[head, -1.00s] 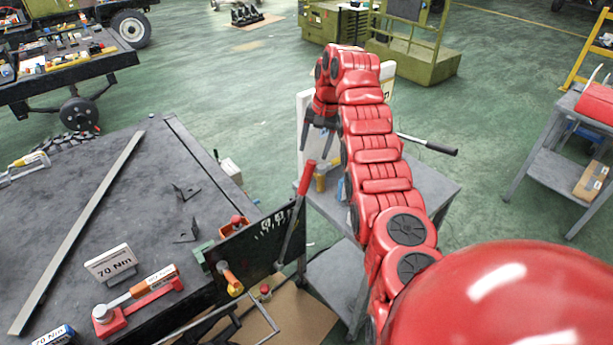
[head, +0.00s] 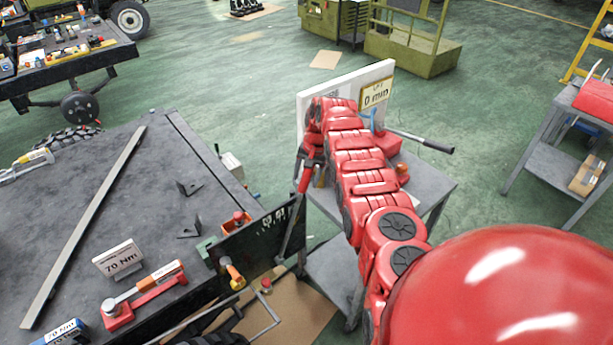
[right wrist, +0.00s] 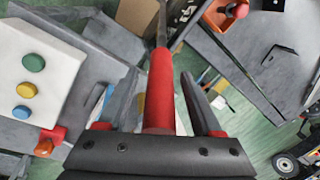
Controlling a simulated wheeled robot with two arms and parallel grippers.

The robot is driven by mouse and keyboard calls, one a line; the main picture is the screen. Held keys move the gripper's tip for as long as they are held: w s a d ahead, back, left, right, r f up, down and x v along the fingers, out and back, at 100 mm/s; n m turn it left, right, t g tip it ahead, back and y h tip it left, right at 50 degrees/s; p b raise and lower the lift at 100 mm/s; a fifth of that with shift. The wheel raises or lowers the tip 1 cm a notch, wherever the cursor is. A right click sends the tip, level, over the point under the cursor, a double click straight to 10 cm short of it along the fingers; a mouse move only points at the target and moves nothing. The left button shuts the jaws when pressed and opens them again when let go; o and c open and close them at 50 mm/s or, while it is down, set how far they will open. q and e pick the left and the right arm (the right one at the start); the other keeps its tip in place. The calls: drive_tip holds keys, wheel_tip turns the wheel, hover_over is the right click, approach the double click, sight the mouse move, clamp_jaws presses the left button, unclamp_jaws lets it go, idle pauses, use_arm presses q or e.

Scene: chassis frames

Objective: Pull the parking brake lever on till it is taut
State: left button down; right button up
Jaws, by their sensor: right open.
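The parking brake lever is a slim grey bar with a red grip (head: 305,180), standing tilted at the right end of the dark bench, beside a black plate. In the right wrist view the red grip (right wrist: 160,88) lies lengthwise between the jaws, its bar running off upward. My right gripper (head: 312,165) is at the top of the grip, with its dark fingers open on either side of it. Whether a finger touches the grip cannot be told. My own wrist and arm partly hide the grip's upper end in the head view. My left gripper is not in view.
A grey trolley (head: 432,190) with a white board (head: 340,92) and a grey handle (head: 425,143) stands just right of the lever. The white box with coloured buttons (right wrist: 35,75) is close to the right gripper. The bench holds a torque wrench (head: 150,290) and a long bar (head: 85,225).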

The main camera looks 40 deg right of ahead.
clamp_jaws()
idle(1.4)
